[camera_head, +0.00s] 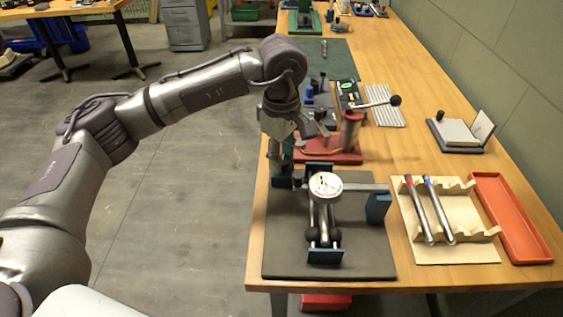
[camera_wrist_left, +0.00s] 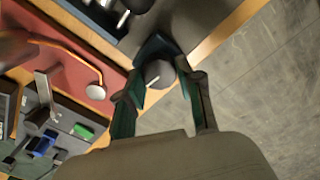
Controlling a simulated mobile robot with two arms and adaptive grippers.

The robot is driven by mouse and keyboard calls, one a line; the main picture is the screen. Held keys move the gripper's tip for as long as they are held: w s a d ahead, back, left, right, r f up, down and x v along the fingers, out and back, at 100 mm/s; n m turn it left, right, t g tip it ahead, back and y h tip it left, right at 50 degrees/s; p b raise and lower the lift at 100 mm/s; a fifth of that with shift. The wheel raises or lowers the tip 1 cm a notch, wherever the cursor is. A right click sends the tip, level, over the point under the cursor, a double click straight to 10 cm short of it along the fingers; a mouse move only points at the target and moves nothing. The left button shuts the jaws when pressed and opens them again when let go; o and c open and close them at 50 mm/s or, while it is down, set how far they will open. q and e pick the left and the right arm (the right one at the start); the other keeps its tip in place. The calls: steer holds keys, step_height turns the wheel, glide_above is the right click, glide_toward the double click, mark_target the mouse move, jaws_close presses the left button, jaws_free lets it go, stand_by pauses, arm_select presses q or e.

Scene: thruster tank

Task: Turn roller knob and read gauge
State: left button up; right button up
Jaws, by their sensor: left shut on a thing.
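A round dial gauge (camera_head: 325,184) with a white face and coloured marks sits on a metal fixture on a dark mat (camera_head: 372,262). Its reading is too small to tell. My left gripper (camera_head: 274,158) is at the fixture's left end, reaching down from above. In the left wrist view, its fingers (camera_wrist_left: 163,92) are on both sides of a dark round knob (camera_wrist_left: 158,73) with a light line, by a blue block. They are shut on it. My right gripper is not in view.
A red-based press with a lever (camera_head: 350,130) stands just behind the fixture. To the right are a wooden rack (camera_head: 455,252) with two metal rods and an orange tray (camera_head: 510,215). The bench's left edge is close to my left gripper; open floor lies beyond.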

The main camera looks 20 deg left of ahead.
arm_select(q)
steer(key=shift+w+m+b, duration=0.1)
steer(key=shift+m+b, duration=0.25)
steer(key=shift+m, duration=0.15)
steer(key=shift+r, duration=0.1)
steer(key=o, duration=1.1)
steer(key=shift+o, duration=0.2)
step_height(320, 180, up, 12)
